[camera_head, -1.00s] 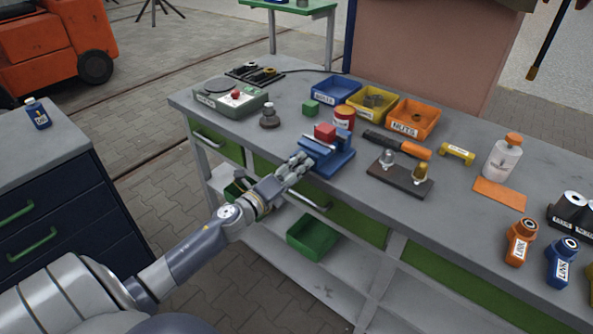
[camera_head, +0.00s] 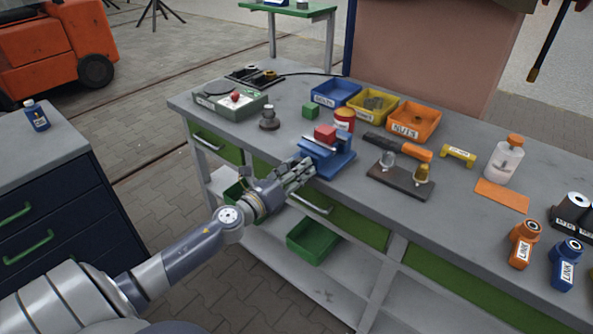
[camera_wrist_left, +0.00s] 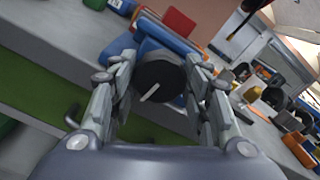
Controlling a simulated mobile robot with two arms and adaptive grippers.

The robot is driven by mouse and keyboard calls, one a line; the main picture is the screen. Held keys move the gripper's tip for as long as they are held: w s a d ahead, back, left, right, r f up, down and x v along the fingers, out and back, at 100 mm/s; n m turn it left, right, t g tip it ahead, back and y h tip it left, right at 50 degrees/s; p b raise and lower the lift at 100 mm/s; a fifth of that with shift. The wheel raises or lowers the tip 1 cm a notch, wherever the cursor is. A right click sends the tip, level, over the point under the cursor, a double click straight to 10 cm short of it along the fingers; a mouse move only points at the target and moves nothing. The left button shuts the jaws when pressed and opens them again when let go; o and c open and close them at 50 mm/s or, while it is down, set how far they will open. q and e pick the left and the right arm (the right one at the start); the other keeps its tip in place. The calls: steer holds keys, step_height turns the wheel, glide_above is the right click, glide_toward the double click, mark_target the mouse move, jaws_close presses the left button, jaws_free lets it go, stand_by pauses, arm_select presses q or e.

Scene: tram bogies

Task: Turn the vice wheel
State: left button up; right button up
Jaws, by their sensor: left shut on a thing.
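The blue vice (camera_head: 326,160) stands at the front edge of the grey workbench, with a red block (camera_head: 325,133) at its top. In the left wrist view the dark round vice wheel (camera_wrist_left: 158,82), with a pale line across its face, is on the near end of the vice (camera_wrist_left: 150,42). My left gripper (camera_head: 300,168) reaches the wheel from the front of the bench. In the wrist view its fingers (camera_wrist_left: 158,88) stand on both sides of the wheel and are shut on it. The head view hides the wheel behind the fingers. My right gripper does not show.
Blue, yellow and orange bins (camera_head: 414,122) stand behind the vice.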

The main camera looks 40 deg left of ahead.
arm_select(q)
steer(key=shift+f, duration=0.15)
steer(key=o, duration=1.1)
steer(key=shift+c, duration=0.2)
steer(key=shift+s, duration=0.15)
steer(key=s, duration=1.1)
steer(key=shift+s+a, duration=0.35)
steer(key=shift+a, duration=0.1)
